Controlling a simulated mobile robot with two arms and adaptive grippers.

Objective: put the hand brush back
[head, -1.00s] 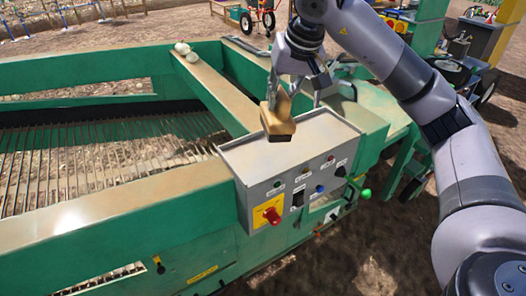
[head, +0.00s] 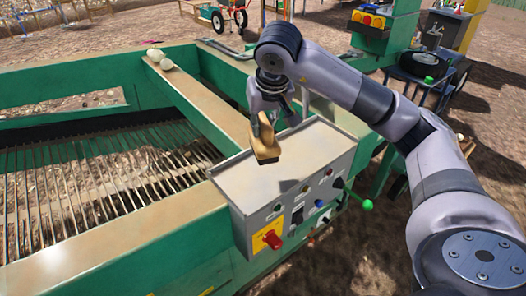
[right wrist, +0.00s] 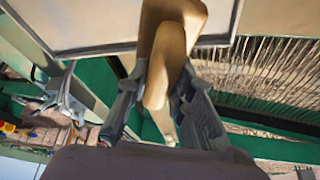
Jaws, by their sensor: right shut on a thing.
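The hand brush (head: 264,140) has a tan wooden body with a dark underside. My right gripper (head: 266,113) is shut on it and holds it over or close to the top of the grey control box (head: 252,182). I cannot tell whether the brush touches the box. In the right wrist view the brush (right wrist: 168,60) sits between the two fingers of my right gripper (right wrist: 158,92). My left gripper is not in view.
The control box has a red knob (head: 272,239) and a green-tipped lever (head: 367,204). Green machine walls surround a rod conveyor (head: 100,180). Two onions (head: 160,60) lie on the tan beam. A wheeled cart (head: 215,18) stands behind.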

